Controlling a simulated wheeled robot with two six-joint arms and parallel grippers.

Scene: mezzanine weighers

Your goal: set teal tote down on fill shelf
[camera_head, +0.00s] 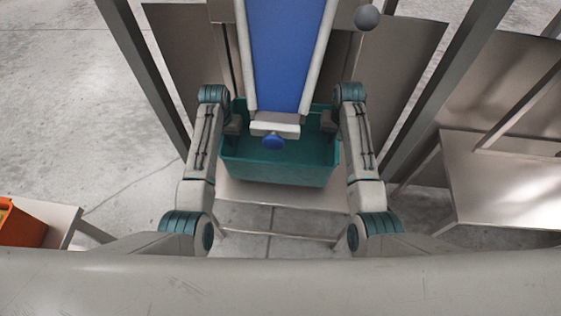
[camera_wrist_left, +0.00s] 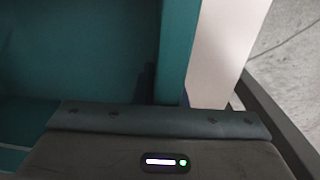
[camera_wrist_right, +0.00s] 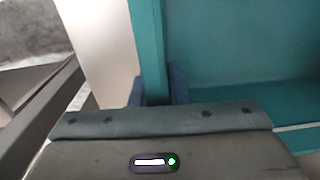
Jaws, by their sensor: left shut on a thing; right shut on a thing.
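The teal tote (camera_head: 280,172) is in the middle of the head view, between my two arms, under the lower end of a blue chute. Its inside looks empty where it shows; the chute hides its far part. My left gripper (camera_head: 233,124) is shut on the tote's left wall, which also shows in the left wrist view (camera_wrist_left: 178,50). My right gripper (camera_head: 329,122) is shut on its right wall, seen in the right wrist view (camera_wrist_right: 150,45). The fill shelf (camera_head: 285,194) is a pale surface below the tote. I cannot tell whether the tote touches it.
The blue chute (camera_head: 283,50) with pale rails and a blue knob (camera_head: 273,143) at its end hangs over the tote. Grey posts (camera_head: 150,75) stand on both sides. A metal table (camera_head: 500,185) is at right. An orange bin (camera_head: 20,225) sits on a table at left.

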